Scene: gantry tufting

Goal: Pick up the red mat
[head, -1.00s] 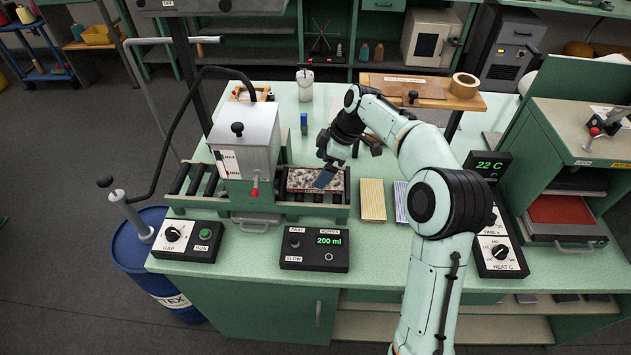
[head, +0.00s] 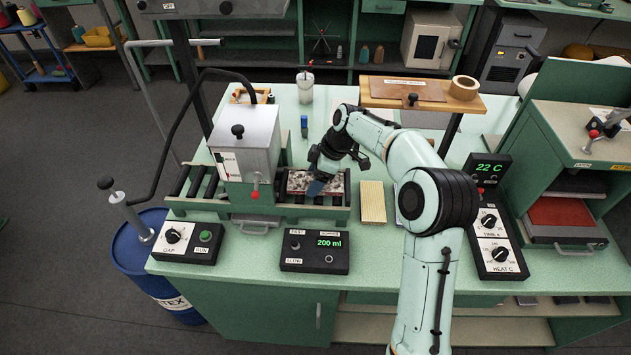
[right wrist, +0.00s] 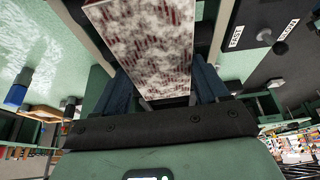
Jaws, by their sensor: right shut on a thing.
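The red mat (head: 334,183), mottled with whitish patches, lies at the right end of the roller bed beside the grey metal box. In the right wrist view the red mat (right wrist: 150,42) shows red streaks under a blotchy white coat, and its near end is between the two blue fingers. My right gripper (head: 316,187) is over the mat's front part and is shut on it. In the right wrist view the right gripper (right wrist: 164,88) has a finger on each side of the mat. I cannot tell any gap between mat and rollers. My left gripper is not in view.
A yellow striped mat (head: 373,202) lies right of the rollers. The grey box with a red-knobbed lever (head: 247,140) stands left. A 200 ml control box (head: 314,251) is in front. A press with a red pad (head: 560,212) is at right, and a wooden shelf (head: 420,92) behind.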

